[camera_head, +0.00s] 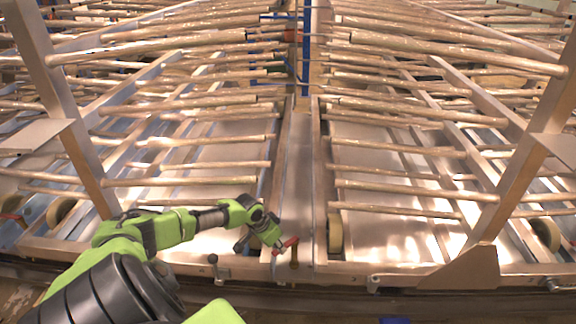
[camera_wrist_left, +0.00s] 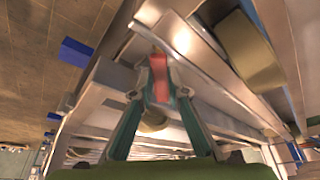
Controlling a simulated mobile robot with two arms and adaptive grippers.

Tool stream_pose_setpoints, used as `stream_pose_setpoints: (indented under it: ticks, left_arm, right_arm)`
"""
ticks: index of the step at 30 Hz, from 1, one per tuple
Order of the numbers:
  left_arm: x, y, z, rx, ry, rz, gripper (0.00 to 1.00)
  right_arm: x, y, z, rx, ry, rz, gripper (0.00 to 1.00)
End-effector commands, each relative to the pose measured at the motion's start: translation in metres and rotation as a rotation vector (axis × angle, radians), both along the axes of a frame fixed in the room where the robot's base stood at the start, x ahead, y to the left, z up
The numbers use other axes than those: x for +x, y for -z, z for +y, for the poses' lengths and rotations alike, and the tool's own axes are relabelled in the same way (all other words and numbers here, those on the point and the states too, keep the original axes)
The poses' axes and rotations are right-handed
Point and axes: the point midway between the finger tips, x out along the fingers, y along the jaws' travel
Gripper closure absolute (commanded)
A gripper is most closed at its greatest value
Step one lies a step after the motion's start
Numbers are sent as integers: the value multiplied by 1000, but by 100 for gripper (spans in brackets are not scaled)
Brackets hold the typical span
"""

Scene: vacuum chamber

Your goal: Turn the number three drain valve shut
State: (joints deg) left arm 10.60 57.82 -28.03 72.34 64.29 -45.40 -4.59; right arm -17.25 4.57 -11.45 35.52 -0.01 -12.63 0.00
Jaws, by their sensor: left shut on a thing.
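The drain valve has a red lever handle (camera_head: 287,244) on a brass-coloured body (camera_head: 294,259), at the front rail near the middle of the rack in the head view. My left gripper (camera_head: 279,246) reaches it from the left and is shut on the red handle. In the left wrist view the red handle (camera_wrist_left: 160,88) lies between the two fingers of my left gripper (camera_wrist_left: 157,76). The valve body is partly hidden there by the gripper. I cannot read any number on the valve. My right gripper is not in view.
Rows of metal tubes (camera_head: 400,209) extend over both sides. Slanted posts (camera_head: 520,165) rise left and right.

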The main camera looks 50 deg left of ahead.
Motion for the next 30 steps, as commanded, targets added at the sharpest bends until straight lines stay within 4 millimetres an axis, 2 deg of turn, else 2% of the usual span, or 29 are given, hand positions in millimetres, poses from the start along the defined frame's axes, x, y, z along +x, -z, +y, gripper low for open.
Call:
stream_pose_setpoints:
  ticks: [12, 13, 14, 15, 25, 30]
  left_arm:
    - [-3, 1, 2, 2, 4, 3, 100]
    - [-3, 1, 2, 1, 3, 3, 77]
    - [-3, 1, 2, 0, 3, 3, 70]
    - [-3, 1, 2, 0, 3, 3, 68]
    - [-2, 0, 2, 0, 3, 1, 68]
    - [-8, -13, 4, 3, 4, 1, 68]
  right_arm:
    - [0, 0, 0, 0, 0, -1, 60]
    - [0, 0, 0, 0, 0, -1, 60]
    - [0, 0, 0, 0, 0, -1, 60]
    - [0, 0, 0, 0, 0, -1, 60]
    - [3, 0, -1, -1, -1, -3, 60]
    - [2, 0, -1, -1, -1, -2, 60]
